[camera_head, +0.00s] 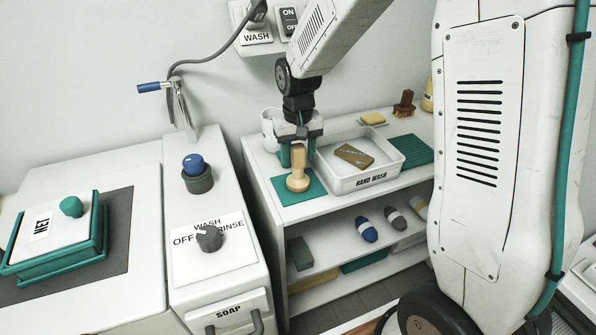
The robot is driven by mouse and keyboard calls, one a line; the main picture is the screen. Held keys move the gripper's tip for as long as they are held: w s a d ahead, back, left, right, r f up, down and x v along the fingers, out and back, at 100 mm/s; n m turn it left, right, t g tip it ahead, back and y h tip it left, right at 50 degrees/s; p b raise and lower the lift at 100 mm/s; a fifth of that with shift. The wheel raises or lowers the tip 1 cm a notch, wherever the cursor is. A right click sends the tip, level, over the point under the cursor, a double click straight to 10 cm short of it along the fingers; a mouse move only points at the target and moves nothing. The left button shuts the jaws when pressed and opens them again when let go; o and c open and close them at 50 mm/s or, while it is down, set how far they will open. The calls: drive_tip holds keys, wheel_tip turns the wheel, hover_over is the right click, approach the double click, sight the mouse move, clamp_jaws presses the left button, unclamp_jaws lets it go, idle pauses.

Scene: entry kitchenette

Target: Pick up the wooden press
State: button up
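The wooden press (298,182) is a pale wooden piece with a round base and an upright handle. It stands upright on a teal mat (316,189) at the left front of the white counter top. My gripper (298,154) points down over it from above. Its two teal fingers stand on either side of the handle, with what looks like a narrow gap at each side. The fingers look open, and the press base rests on the mat. The top of the handle is close under my gripper's body.
A white tray (392,171) labelled HAND WASH holds a brown block (354,156) just right of the press. A whitish container (269,127) stands behind my gripper. A brush (404,104) and a yellow sponge (372,118) are farther back. The washing unit (217,290) stands left.

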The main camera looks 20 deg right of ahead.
sight(298, 146)
drive_tip(key=c, duration=1)
drive_tip(key=shift+r, duration=0.15)
drive_tip(key=shift+r, duration=0.55)
wheel_tip(298, 146, up, 2)
drive_tip(key=shift+r, duration=0.15)
drive_tip(key=s+a+r, duration=0.1)
drive_tip(key=s, duration=1.5)
drive_tip(key=shift+a+r, duration=0.2)
drive_tip(key=shift+a, duration=0.05)
